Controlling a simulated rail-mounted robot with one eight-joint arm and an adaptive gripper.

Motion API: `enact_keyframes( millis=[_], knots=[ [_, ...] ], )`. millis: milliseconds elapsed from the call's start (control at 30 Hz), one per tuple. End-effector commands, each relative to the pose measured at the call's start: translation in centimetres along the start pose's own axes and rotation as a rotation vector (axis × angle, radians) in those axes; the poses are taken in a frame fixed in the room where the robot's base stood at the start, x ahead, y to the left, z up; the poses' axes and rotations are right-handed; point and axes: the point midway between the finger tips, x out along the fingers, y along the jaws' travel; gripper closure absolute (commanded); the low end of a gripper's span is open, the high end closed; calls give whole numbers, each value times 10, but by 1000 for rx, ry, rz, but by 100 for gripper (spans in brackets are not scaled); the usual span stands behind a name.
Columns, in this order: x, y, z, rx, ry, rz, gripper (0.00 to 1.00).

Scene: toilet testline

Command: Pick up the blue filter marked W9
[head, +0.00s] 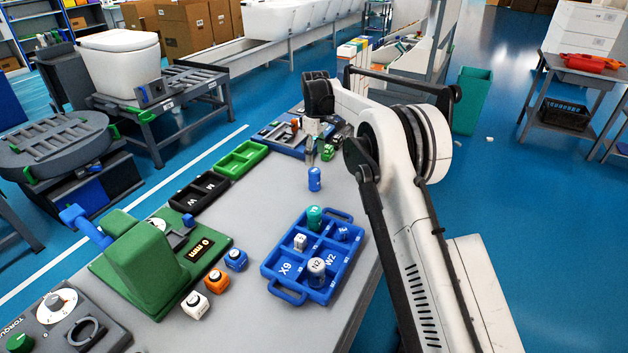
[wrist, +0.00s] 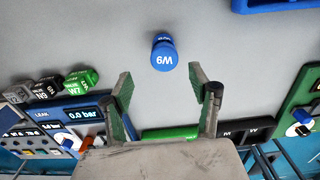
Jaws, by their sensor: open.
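The blue filter stands upright on the grey bench in the head view (head: 315,180). In the wrist view the blue filter (wrist: 163,54) shows its mark upside down, which reads W9. My gripper (wrist: 168,88) is open in the wrist view. The filter appears just beyond the fingertips, roughly centred between them and apart from both. In the head view my gripper (head: 318,152) hangs above and close to the filter, partly hidden by my arm. Nothing is between the fingers.
A green tray (head: 240,160) and a black tray (head: 198,190) lie to the left. In the wrist view, black and green filters (wrist: 80,80) stand by a LEAK gauge panel (wrist: 82,114).

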Motion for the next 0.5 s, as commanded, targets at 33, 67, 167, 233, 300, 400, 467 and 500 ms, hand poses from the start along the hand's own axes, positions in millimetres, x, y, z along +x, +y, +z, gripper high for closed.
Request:
enact_keyframes(
  millis=[33,67,167,233,300,400,467,500],
  knots=[
    [8,0,0,0,0,0,44],
    [12,0,0,0,0,0,44],
    [21,0,0,0,0,0,44],
    [25,0,0,0,0,0,44],
    [28,-1,0,0,0,0,44],
    [37,-3,0,0,0,0,44],
    [45,-5,0,0,0,0,44],
    [51,-6,1,0,0,0,44]
  ],
)
